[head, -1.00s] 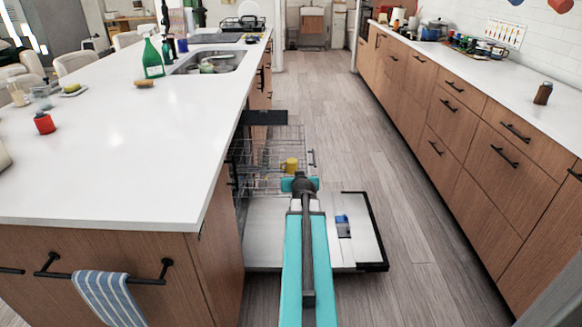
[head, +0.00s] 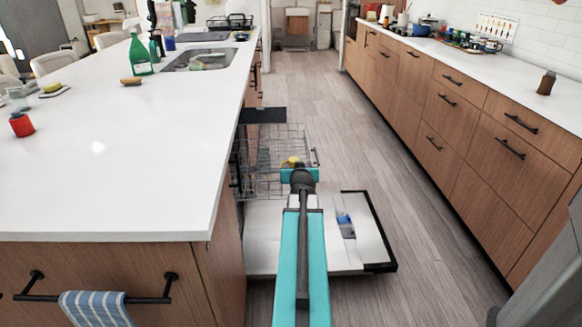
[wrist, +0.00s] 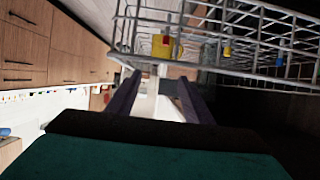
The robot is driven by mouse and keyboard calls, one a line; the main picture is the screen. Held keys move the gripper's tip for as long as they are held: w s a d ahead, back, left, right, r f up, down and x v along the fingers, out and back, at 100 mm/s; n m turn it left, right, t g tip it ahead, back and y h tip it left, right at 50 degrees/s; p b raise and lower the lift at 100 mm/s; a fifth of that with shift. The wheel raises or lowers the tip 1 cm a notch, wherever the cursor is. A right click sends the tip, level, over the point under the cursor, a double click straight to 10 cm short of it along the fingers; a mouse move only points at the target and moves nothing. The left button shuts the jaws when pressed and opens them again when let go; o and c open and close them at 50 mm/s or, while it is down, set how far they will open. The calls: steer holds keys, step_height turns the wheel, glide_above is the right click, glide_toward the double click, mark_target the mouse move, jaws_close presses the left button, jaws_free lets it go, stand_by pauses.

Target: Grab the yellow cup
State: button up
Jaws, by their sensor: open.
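The yellow cup (head: 292,161) is in the wire rack of the open dishwasher, just beyond the end of my arm, which hides its lower part in the head view. In the wrist view the yellow cup (wrist: 163,46) shows behind the rack's wires, ahead of my gripper. My gripper (wrist: 155,78) is open and empty, with two dark fingers on either side of a pale area, short of the cup. In the head view my arm covers the fingers.
The dishwasher rack (head: 262,185) has wire sides. The open dishwasher door (head: 370,250) lies low in front, with a blue item (head: 344,220) on it. The island counter (head: 110,180) stands to the left. Drawers (head: 440,140) line the right, with clear floor between.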

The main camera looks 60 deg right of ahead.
steer(key=shift+w, duration=0.1)
glide_toward(294, 161)
steer(key=shift+b+x, duration=0.3)
steer(key=shift+x, duration=1.65)
steer(key=shift+b+x, duration=0.3)
steer(key=shift+x, duration=2.25)
steer(key=c, duration=0.7)
steer(key=shift+r, duration=0.1)
steer(key=shift+c, duration=0.2)
step_height(294, 161, up, 10)
steer(key=p, duration=0.1)
steer(key=shift+p, duration=0.3)
